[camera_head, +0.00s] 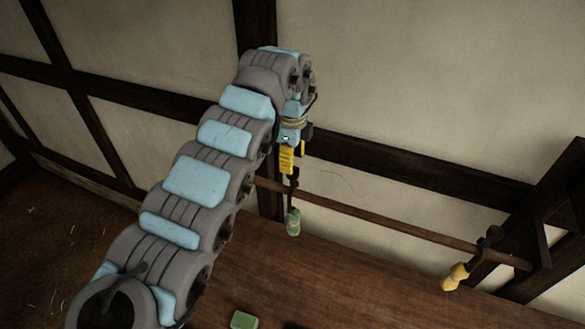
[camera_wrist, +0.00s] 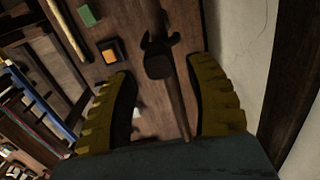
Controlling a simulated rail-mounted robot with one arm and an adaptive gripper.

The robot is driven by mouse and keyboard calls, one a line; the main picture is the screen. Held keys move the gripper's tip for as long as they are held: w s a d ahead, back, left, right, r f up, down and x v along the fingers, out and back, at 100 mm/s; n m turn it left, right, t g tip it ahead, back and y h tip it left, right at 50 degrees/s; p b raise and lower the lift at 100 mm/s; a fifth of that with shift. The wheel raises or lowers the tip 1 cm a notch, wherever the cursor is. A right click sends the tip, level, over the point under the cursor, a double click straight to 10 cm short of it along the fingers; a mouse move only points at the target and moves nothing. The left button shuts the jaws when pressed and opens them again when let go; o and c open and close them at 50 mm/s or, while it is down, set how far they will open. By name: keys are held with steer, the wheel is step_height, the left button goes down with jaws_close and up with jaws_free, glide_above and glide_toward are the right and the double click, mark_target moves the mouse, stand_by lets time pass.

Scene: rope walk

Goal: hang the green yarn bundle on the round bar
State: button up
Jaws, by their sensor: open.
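The green yarn bundle (camera_head: 293,222) hangs upright below my gripper (camera_head: 287,171) in the head view, under a dark narrow loop (camera_head: 293,188). The loop crosses the line of the round bar (camera_head: 385,222). In the wrist view the bar (camera_wrist: 176,105) runs between my yellow fingers, and a dark piece (camera_wrist: 157,58) lies across it. My gripper (camera_wrist: 160,68) is open, with a gap between that piece and each finger. The green yarn does not show clearly in the wrist view.
A yellow bundle (camera_head: 455,277) hangs near the bar's right end, by a dark wooden frame (camera_head: 560,215). A green block (camera_head: 243,320) lies on the wooden table (camera_head: 330,280). An orange and black block (camera_wrist: 110,52) lies there too. The pale wall (camera_wrist: 237,50) is close behind the bar.

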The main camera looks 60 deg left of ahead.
step_height(320, 180, up, 8)
stand_by(0.4)
steer(key=shift+d, duration=0.1)
